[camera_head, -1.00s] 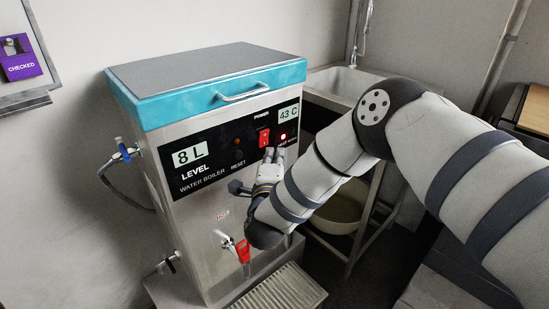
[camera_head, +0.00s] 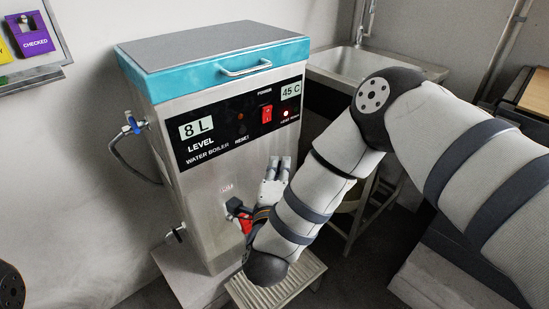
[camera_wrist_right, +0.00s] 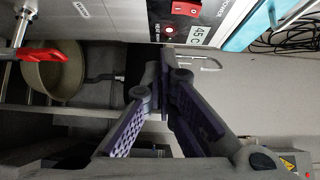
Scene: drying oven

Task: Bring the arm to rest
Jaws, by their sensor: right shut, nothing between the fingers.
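My right gripper (camera_head: 277,168) is shut and empty, its fingers pointing up in front of the boiler's steel front, below the control panel. Its closed fingers also show in the right wrist view (camera_wrist_right: 167,62). The water boiler (camera_head: 210,205) has a teal lid and a black panel reading 8 L and 45 C. Its red power switch (camera_head: 267,114) has a lit red lamp beside it. The switch also shows in the right wrist view (camera_wrist_right: 186,8), where the panel appears turned. My right arm comes in from the right. My left gripper is out of view.
The red-handled tap (camera_head: 246,222) is partly hidden behind my right wrist. A slatted tray (camera_head: 262,290) sits below it. A sink (camera_head: 375,66) stands behind on the right. A round basin (camera_wrist_right: 50,75) shows in the right wrist view. Purple and yellow tags hang at the upper left.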

